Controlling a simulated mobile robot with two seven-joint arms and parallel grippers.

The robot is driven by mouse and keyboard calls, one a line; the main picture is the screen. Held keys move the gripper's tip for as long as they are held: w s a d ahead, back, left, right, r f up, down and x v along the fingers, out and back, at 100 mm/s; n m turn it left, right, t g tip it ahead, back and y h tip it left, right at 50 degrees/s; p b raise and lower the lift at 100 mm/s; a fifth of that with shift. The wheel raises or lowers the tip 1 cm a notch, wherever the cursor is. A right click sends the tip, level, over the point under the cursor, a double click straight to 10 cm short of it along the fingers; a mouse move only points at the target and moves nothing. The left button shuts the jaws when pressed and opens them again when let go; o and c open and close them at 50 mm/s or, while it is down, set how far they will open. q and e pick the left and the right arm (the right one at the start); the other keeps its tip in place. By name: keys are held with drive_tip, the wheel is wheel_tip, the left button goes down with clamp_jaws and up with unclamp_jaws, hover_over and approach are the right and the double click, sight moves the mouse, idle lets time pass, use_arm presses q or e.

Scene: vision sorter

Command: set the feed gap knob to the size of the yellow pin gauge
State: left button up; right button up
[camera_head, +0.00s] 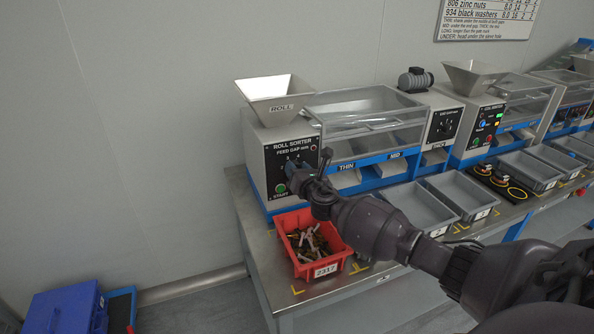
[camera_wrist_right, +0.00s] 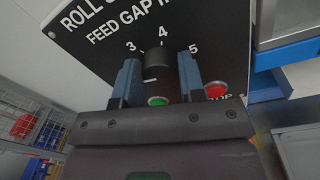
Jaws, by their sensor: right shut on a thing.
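My right gripper (camera_head: 307,172) reaches the front panel of the roll sorter (camera_head: 291,146). In the right wrist view its two blue fingers (camera_wrist_right: 160,68) are shut on the dark feed gap knob (camera_wrist_right: 159,57), one on each side. The dial marks 3, 4 and 5 show around the knob's upper side. I cannot clearly tell which mark the knob points to. In the head view the gripper mostly hides the knob. I cannot make out the yellow pin gauge in either view. My left gripper is not in view.
A green start button (camera_wrist_right: 157,100) and a red stop button (camera_wrist_right: 215,89) sit close below the knob. A red bin (camera_head: 282,240) of mixed parts stands on the bench below my right gripper. Grey trays (camera_head: 421,211) stand to the right, and a blue box (camera_head: 62,308) is low left.

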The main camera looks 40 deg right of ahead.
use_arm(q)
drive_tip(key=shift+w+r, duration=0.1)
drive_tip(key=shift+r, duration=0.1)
use_arm(e)
drive_tip(key=shift+f+m+h, duration=0.1)
drive_tip(key=shift+m+h, duration=0.25)
drive_tip(key=shift+m, duration=5.45)
drive_tip(key=shift+f+m+h, duration=0.1)
drive_tip(key=shift+m+h, duration=0.25)
drive_tip(key=shift+m, duration=5.45)
drive_tip(key=o, duration=0.9)
drive_tip(key=shift+s+a, duration=0.1)
drive_tip(key=shift+s, duration=0.05)
